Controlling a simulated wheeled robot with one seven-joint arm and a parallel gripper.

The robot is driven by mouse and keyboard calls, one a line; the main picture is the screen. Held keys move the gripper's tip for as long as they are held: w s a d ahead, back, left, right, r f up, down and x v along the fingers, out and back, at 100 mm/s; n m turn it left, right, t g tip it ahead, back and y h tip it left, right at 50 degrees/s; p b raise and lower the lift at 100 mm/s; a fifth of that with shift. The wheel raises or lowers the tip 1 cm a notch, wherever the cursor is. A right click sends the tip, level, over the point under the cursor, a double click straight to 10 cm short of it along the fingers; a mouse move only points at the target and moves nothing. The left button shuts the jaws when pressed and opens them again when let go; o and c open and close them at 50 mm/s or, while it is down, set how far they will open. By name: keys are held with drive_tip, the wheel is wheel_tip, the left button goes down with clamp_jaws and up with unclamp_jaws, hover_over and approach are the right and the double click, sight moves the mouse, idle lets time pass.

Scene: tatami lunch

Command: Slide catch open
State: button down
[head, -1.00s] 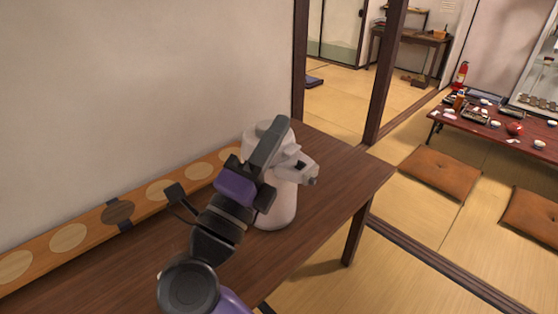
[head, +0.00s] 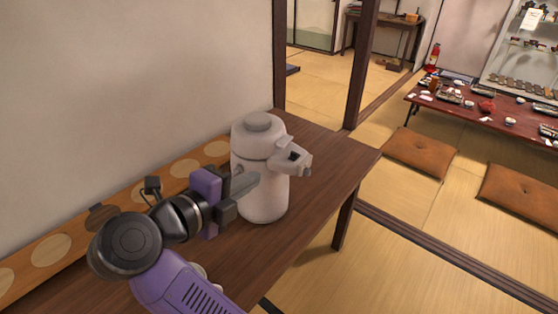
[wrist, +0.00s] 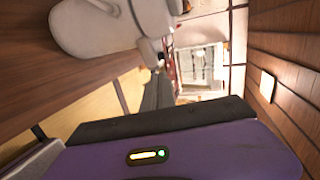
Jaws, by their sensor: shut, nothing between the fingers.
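A white air pot (head: 262,195) with a round lid button stands upright on the brown wooden table. Its spout head (head: 292,160) sticks out to the right and carries a small dark part (head: 294,156); I cannot tell if this is the catch or how it is set. My gripper (head: 256,179) is shut and empty, its grey fingers pointing right across the pot's near left side, below the lid. I cannot tell whether they touch it. The wrist view shows the pot (wrist: 92,32) sideways at the top, beyond the dark fingers (wrist: 158,94).
The brown table (head: 312,200) has bare room right of the pot. A long wooden board with round discs (head: 184,172) lies along the wall at the left. Dark posts (head: 362,65), brown cushions (head: 420,153) and a low red table (head: 480,119) stand farther off.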

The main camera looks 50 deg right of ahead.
drive_tip(key=p, duration=0.2)
approach(292, 159)
drive_tip(key=x, duration=0.5)
drive_tip(key=shift+d+r, duration=0.3)
drive_tip(key=shift+r, duration=0.05)
drive_tip(key=shift+w+d, duration=0.2)
drive_tip(key=shift+d, duration=0.6)
drive_tip(key=d+p, duration=0.1)
drive_tip(key=d, duration=0.1)
drive_tip(key=shift+w+d+r, duration=0.1)
drive_tip(key=shift+w+d, duration=0.05)
drive_tip(key=shift+d, duration=0.25)
